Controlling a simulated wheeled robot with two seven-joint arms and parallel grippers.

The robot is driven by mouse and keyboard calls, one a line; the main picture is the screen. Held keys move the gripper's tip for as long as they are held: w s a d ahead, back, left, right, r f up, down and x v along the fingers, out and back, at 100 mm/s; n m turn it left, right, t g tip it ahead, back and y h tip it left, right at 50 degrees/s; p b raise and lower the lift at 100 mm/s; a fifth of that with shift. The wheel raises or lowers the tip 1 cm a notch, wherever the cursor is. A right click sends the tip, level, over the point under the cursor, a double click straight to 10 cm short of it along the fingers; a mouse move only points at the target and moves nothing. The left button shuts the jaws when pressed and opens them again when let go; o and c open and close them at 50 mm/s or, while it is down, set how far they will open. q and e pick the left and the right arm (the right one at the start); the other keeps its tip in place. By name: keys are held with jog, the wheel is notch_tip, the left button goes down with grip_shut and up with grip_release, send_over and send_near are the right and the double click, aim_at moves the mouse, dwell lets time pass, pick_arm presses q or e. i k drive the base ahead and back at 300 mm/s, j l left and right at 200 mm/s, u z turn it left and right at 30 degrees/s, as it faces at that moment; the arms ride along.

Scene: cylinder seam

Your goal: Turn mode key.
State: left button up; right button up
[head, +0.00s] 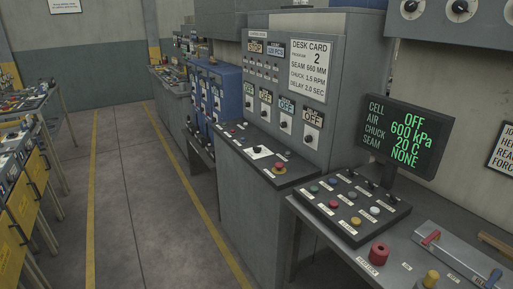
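No control that I can read as the mode key stands out; labels on the small controls are too small to read. A black selector on a white plate (259,152) sits on the sloped desk of the grey control cabinet (340,80). A row of rotary switches on white plates (283,118) is on the cabinet's upright panel, with OFF signs above. A desk card (308,72) reads "2", seam 660 mm, chuck 1.5 rpm. Neither of my grippers is in view.
A screen (406,134) reads cell OFF, air 600 kPa, chuck 20 C, seam NONE. Below it are a black button box (352,207), a red knob (378,253) and a red-handled part (431,238) on a grey bench. An aisle of clear floor (150,200) runs left, beside yellow-fronted racks (25,205).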

aim_at(258, 150)
jog(key=i+j+z, duration=0.15)
jog(key=i, duration=0.25)
jog(key=i+j+z, duration=0.15)
jog(key=i, duration=0.2)
jog(key=i+j+z, duration=0.1)
jog(key=i, duration=0.25)
